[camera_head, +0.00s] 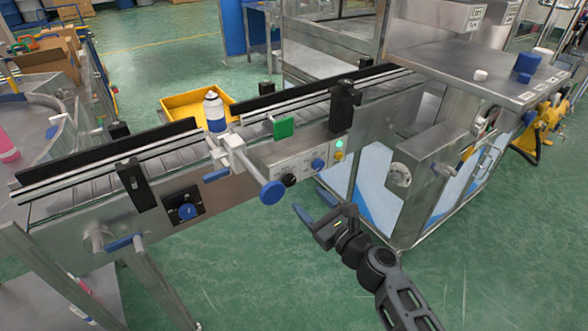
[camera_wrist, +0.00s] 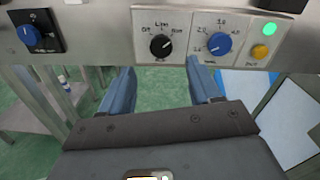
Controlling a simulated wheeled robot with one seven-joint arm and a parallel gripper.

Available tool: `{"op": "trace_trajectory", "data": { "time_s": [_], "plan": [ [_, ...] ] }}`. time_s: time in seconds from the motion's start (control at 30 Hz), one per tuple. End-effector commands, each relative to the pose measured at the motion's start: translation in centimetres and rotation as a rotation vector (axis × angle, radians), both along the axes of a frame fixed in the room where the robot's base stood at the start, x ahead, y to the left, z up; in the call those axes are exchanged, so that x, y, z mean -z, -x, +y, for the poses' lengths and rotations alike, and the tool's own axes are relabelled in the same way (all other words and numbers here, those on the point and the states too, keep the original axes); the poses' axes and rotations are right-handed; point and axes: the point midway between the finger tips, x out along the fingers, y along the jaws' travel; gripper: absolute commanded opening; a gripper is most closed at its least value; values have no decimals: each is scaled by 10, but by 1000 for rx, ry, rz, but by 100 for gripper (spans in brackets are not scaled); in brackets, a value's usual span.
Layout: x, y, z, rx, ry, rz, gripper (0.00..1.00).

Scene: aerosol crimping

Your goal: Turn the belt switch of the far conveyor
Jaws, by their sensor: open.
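The far conveyor's control panel (camera_head: 300,168) is on the side of the conveyor. It carries a black knob (camera_head: 289,180) and a blue knob (camera_head: 318,164). In the wrist view the black knob (camera_wrist: 160,45) sits under the word "Line", with "Off" at its left; the blue knob (camera_wrist: 220,43) is on a numbered dial to its right. My gripper (camera_head: 314,206) is open and empty, below and in front of the panel. In the wrist view its blue fingers (camera_wrist: 162,85) point toward the panel, apart from both knobs.
A green light (camera_wrist: 269,28) is lit above a yellow button (camera_wrist: 260,51) at the panel's right. Another blue knob (camera_head: 187,211) is on the left conveyor section. A blue-ended rod (camera_head: 272,192) projects left of the panel. Floor before the panel is clear.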

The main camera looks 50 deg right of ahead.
Motion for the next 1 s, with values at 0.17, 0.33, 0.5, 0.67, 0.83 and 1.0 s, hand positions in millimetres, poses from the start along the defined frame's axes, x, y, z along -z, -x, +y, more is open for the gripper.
{"op": "trace_trajectory", "data": {
  "time_s": [0.17,0.33,0.5,0.67,0.83,1.0],
  "plan": [
    [-1,-1,-1,10,-178,-54,63],
    [-2,-18,-6,10,-187,-58,63],
    [-2,-44,-14,10,-186,-58,63],
    [-1,-63,-19,10,-183,-57,63],
    [0,-73,-22,10,-184,-56,63],
    [0,-74,-22,10,-184,-55,63]
  ]
}}
